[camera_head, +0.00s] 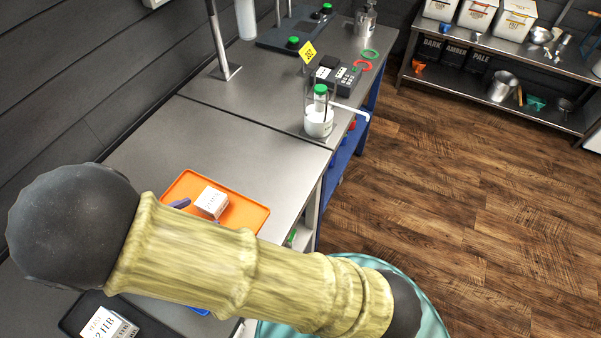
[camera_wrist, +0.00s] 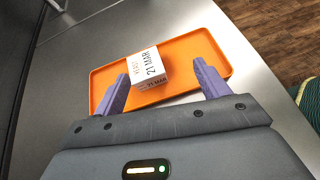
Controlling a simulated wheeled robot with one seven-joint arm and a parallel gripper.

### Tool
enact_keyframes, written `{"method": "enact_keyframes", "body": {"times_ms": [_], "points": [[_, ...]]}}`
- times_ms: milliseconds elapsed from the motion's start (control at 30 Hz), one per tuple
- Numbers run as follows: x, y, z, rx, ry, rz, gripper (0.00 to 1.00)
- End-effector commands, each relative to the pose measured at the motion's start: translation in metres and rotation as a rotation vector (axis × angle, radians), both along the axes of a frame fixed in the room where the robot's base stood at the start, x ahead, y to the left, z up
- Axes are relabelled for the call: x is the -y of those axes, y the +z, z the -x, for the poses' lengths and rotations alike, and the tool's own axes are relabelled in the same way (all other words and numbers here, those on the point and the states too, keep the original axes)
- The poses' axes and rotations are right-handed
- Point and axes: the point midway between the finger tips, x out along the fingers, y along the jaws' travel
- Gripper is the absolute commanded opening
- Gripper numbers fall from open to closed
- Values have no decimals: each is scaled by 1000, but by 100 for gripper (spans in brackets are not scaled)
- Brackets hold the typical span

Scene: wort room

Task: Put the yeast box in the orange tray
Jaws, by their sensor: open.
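A white yeast box (camera_wrist: 147,68), printed "21 MAR", appears to rest inside the orange tray (camera_wrist: 195,45), near its middle. The box (camera_head: 212,201) and the tray (camera_head: 247,213) also show in the head view, on the steel bench. My gripper (camera_wrist: 161,71) is open, with one purple finger on each side of the box. The left finger looks close to the box and the right finger stands apart from it. Whether either touches cannot be told. In the head view my arm hides the near part of the tray and most of my gripper.
Another white box (camera_head: 108,325) sits on a dark tray (camera_head: 72,318) at the lower left. A green-capped bottle (camera_head: 319,118) and a keypad device (camera_head: 336,76) stand farther back on the bench (camera_head: 240,142). The wooden floor (camera_head: 450,190) at right is clear.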

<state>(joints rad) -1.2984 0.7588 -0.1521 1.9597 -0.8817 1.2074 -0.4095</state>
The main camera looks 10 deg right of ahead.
Motion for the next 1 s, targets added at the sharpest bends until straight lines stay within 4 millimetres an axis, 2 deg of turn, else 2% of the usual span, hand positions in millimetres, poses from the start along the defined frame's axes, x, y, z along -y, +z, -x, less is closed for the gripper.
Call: {"method": "enact_keyframes", "body": {"times_ms": [33, 200, 400, 667, 1000], "points": [[20, 2, -7, -17, -82, -53, 74], [80, 4, -17, -57, -380, -271, 74], [138, 9, -16, -39, -735, -538, 74], [198, 24, -9, 96, -1188, -885, 74], [267, 51, -1, 463, -1717, -1307, 74]]}}
